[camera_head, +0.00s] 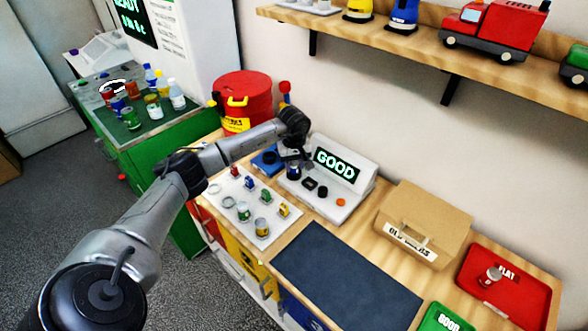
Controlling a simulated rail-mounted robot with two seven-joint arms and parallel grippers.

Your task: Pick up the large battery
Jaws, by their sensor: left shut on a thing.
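My left gripper (292,160) points down over the left end of a white tester (318,205). The tester's screen (336,165) reads GOOD. The gripper is shut on a dark blue, short cylinder (293,174), which looks like the large battery. The cylinder is upright at the tester's left end; I cannot tell whether it still touches the tester. The gripper hides its top. My right gripper is not in view.
A white board (225,201) with small batteries and cans lies left of the tester. A blue tray (266,161) and red drum (243,100) stand behind. A dark mat (345,282) is clear. A cardboard box (425,215), red tray (530,292) and green tray (440,318) are at right.

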